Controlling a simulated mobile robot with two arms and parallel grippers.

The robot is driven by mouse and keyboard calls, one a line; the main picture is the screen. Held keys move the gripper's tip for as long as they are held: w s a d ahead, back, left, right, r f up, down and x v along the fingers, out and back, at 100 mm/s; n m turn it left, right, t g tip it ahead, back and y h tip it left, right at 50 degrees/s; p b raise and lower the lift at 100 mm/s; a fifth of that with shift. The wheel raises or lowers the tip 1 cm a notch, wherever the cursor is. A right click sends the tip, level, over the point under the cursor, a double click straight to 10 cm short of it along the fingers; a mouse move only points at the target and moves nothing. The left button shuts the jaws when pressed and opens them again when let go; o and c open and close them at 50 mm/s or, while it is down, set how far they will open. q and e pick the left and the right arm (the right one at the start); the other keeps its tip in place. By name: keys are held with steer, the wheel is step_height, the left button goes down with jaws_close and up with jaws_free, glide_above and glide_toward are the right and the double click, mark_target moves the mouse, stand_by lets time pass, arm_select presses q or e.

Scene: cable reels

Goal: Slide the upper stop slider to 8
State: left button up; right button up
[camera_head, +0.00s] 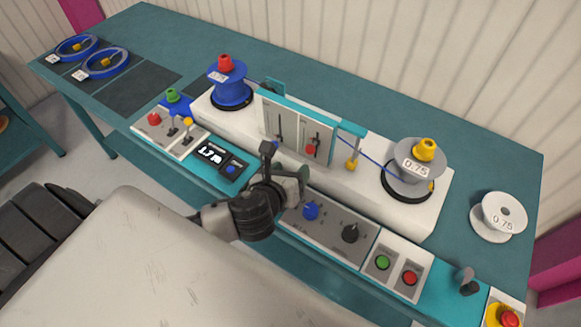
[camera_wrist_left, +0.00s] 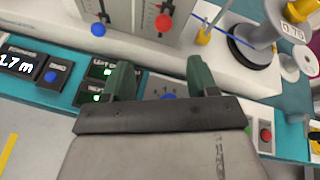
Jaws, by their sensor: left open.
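An upright grey panel (camera_head: 296,128) with a teal top edge stands on the white machine body and carries two vertical slider slots. The right slot has a red knob (camera_head: 311,149), which also shows in the left wrist view (camera_wrist_left: 164,22). The left slot has a blue knob (camera_wrist_left: 98,29), low in the wrist view's panel. I cannot read which slider is labelled upper stop, nor the scale numbers. My left gripper (camera_head: 285,162) is open and empty, in front of and below the panel, apart from both knobs. Its two fingers (camera_wrist_left: 162,80) show in the wrist view. My right gripper is not in view.
A blue reel (camera_head: 230,90) and a grey reel (camera_head: 411,180) flank the panel, with blue cable between. The console below holds a display (camera_head: 212,154), a blue dial (camera_head: 311,211), a black dial (camera_head: 350,233) and green and red buttons. A loose white reel (camera_head: 497,215) stands right.

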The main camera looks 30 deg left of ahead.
mark_target(308, 151)
arm_select(q)
steer(key=shift+m, duration=0.7)
steer(key=x, duration=0.3)
steer(key=p+x, duration=0.1)
steer(key=x, duration=0.3)
steer(key=r+x, duration=0.1)
steer(key=x, duration=0.2)
steer(key=shift+w+f, duration=0.1)
steer(key=shift+w, duration=0.4)
steer(key=shift+c, duration=0.4)
steer(key=c, duration=0.9)
steer(key=shift+o, duration=0.2)
steer(key=shift+r+p, duration=1.1)
steer(key=shift+p, duration=0.4)
steer(key=o, duration=0.9)
